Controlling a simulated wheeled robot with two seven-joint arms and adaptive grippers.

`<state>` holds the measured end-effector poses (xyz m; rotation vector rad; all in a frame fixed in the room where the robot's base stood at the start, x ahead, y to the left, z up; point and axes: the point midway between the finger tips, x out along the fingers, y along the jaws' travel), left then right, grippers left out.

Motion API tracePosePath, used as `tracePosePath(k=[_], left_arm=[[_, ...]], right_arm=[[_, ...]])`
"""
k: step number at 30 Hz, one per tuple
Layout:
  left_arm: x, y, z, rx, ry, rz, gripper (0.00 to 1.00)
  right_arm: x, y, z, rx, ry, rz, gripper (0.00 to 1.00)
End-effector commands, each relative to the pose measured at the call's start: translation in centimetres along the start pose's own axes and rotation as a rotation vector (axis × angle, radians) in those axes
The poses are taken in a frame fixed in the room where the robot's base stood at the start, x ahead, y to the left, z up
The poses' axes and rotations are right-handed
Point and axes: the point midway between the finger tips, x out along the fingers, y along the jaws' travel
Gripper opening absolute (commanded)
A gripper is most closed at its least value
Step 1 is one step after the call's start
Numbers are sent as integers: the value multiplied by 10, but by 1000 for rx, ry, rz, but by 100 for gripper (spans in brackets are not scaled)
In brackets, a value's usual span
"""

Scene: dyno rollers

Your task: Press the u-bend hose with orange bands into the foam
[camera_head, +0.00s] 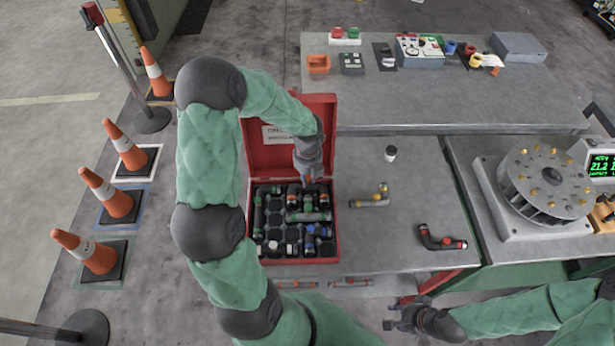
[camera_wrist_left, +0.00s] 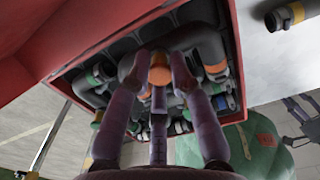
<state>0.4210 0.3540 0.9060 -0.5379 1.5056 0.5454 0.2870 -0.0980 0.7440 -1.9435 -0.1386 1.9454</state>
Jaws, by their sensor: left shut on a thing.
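The red case (camera_head: 332,215) stands open on the bench, with black foam holding several hoses and fittings. My left gripper (camera_head: 309,176) reaches down over the far part of the foam. It is shut on the u-bend hose with orange bands; an orange band (camera_wrist_left: 160,77) shows between the fingers (camera_wrist_left: 160,85) in the left wrist view.
A yellow-banded elbow (camera_head: 370,198), a red-banded elbow (camera_head: 440,240) and a small dark cup (camera_head: 391,153) are on the bench (camera_head: 395,225) right of the case. The raised lid (camera_head: 290,130) stands behind the foam. A turntable (camera_head: 545,185) is further right.

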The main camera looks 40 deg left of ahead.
Motion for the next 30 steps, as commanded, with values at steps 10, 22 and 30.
tracePosePath(k=[10, 22, 30], left_arm=[[8, 0, 0, 3, 1, -1, 0], [12, 0, 0, 3, 1, 0, 0], [15, 0, 0, 4, 1, 0, 36]], right_arm=[[0, 0, 0, 0, 0, 0, 40], [1, 0, 0, 0, 0, 0, 40], [1, 0, 0, 0, 0, 0, 40]])
